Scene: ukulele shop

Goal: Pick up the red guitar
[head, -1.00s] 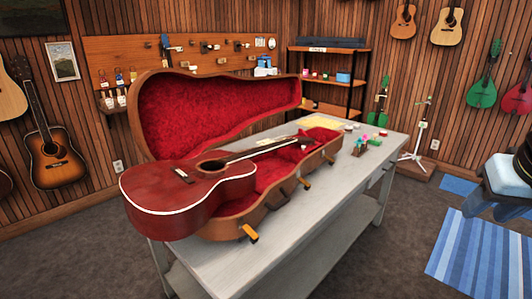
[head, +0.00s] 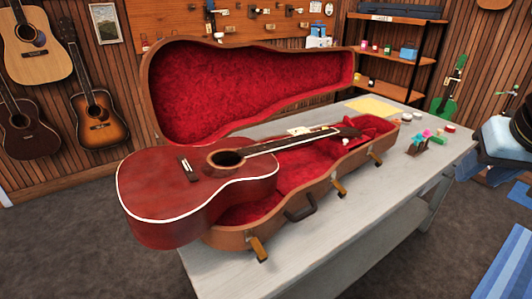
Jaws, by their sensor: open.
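The red guitar (head: 195,192) lies face up and tilted across the open guitar case on the table. Its body overhangs the left end of the case, and its dark neck (head: 290,146) runs right and back over the red-lined interior. The headstock (head: 348,131) is near the case's far right end. The brown case (head: 232,238) has its lid (head: 250,88) raised behind the guitar. The guitar's underside and its contact with the case are hidden. I cannot make out my gripper in the head view.
The grey table (head: 325,250) has small colourful items (head: 425,140) and a yellow sheet (head: 372,106) at its far right. Guitars (head: 98,118) hang on the left wall. Grey floor is open at front left.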

